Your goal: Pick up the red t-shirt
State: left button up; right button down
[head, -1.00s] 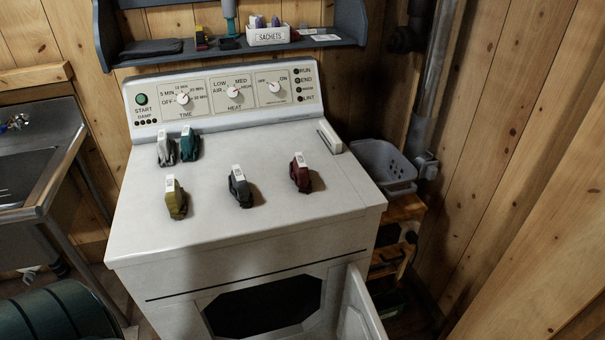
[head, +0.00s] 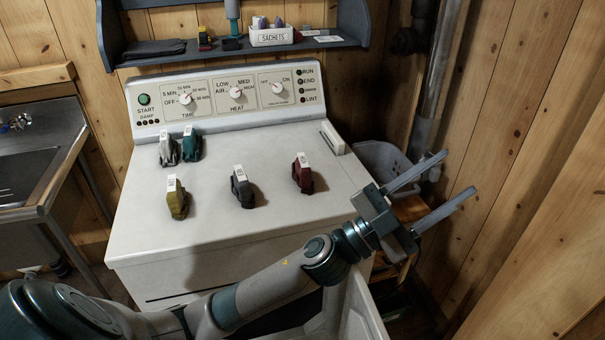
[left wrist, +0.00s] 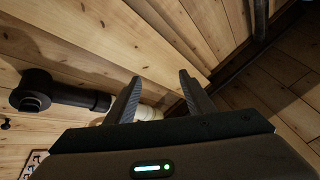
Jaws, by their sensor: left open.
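The red t-shirt (head: 303,177) is a small dark red folded bundle with a white tag on top. It sits on the dryer's white top (head: 240,222), at the right of the front row of bundles. My left gripper (head: 445,181) is open and empty, to the right of the t-shirt and past the dryer's right edge, pointing right toward the plank wall. In the left wrist view its two fingers (left wrist: 158,95) stand apart with only wall planks and a pipe beyond them. The right gripper is not in view.
A grey bundle (head: 242,188) and an olive one (head: 177,198) lie left of the red one. A grey basket (head: 372,158) stands right of the dryer. The control panel (head: 230,92) rises at the back.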

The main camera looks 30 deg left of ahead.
pick_arm(q)
jog(key=s+d+m+g+h, duration=0.5)
jog(key=d+m+g, duration=0.4)
jog(key=m+g, duration=0.9)
jog(key=w+a+f+y, duration=0.4)
jog(key=a+f+y, duration=0.4)
jog(key=f+y, duration=0.15)
jog(key=w+a+r+n+t+y, duration=0.1)
jog(key=w+a+y, duration=0.25)
jog(key=a, duration=0.35)
jog(key=w+a+n+t+y, duration=0.1)
jog(key=w+a+y, duration=0.25)
jog(key=a, duration=0.35)
jog(key=a+r+n+y, duration=0.2)
jog(key=a+r+y, duration=0.1)
jog(key=a, duration=0.6)
jog(key=a+r+n+y, duration=0.2)
jog(key=a+r+y, duration=0.2)
jog(key=a, duration=0.4)
jog(key=shift+w+a+r+n+t, duration=0.2)
jog(key=shift+a+r+n+t, duration=0.1)
jog(key=shift+a+r+n, duration=0.15)
jog(key=shift+d, duration=0.1)
